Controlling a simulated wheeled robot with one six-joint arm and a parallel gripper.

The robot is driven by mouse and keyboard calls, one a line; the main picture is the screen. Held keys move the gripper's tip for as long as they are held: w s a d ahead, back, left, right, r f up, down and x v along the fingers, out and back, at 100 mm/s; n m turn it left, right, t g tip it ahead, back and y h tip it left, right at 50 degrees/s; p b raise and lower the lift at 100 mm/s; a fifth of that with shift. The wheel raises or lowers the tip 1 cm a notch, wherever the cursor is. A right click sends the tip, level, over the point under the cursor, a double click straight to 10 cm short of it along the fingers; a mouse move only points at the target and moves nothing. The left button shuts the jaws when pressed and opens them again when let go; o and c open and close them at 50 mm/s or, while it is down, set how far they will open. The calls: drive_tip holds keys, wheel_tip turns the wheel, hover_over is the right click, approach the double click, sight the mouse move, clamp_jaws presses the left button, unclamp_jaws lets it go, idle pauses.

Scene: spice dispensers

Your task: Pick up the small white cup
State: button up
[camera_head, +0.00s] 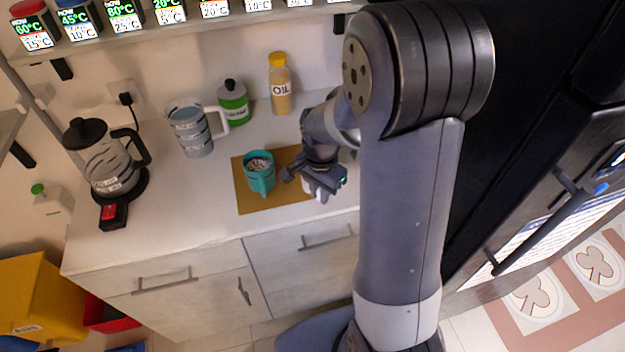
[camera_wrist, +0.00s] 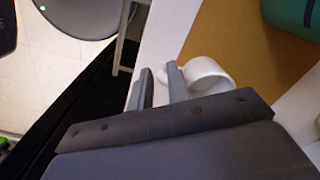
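The small white cup (camera_wrist: 209,76) is in the wrist view, just right of my right-hand finger, which partly covers it. Its round rim shows beside the ochre mat. My gripper (camera_wrist: 161,86) has its two fingers apart, with a narrow gap between them. The cup is not clearly between the fingers, and I cannot tell whether a finger touches it. In the head view my gripper (camera_head: 322,182) is low over the right end of the mat. A small white patch below it may be the cup, mostly hidden by the gripper.
The ochre mat (camera_head: 246,200) holds a teal mug (camera_head: 260,178) left of my gripper. An oil bottle (camera_head: 280,88), green jar (camera_head: 233,103), patterned pitcher (camera_head: 189,132) and kettle (camera_head: 104,167) stand on the counter (camera_head: 190,215). A shelf hangs above.

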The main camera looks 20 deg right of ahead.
drive_tip(key=shift+f, duration=0.7)
drive_tip(key=shift+c, duration=0.3)
clamp_jaws()
drive_tip(key=shift+r, duration=0.1)
